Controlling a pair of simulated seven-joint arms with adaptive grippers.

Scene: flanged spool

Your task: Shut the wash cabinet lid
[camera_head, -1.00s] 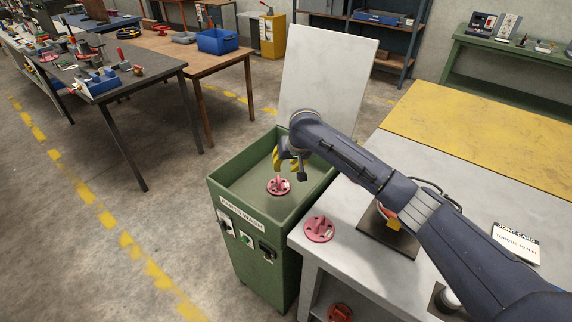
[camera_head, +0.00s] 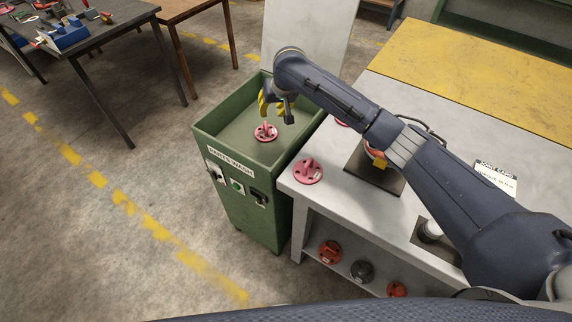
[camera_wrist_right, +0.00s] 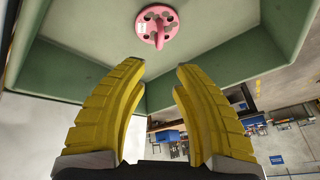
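The green wash cabinet (camera_head: 238,205) stands left of the workbench, labelled as a parts wash on its front. Its pale lid (camera_head: 308,38) stands raised at the back edge, partly hidden by my right arm and cut by the frame top. A pink flanged spool (camera_head: 265,132) sits inside the cabinet basin; it also shows in the right wrist view (camera_wrist_right: 158,26). My right gripper (camera_head: 274,106) is above the basin, beyond the spool. Its yellow fingers (camera_wrist_right: 160,76) are apart with nothing between them. My left gripper is not in view.
Another pink spool (camera_head: 308,171) sits on the workbench's near left corner, beside the cabinet. A dark plate (camera_head: 376,180) and a card (camera_head: 496,180) lie on the bench. Several flanged parts (camera_head: 361,271) are on the lower shelf. The floor left of the cabinet is clear.

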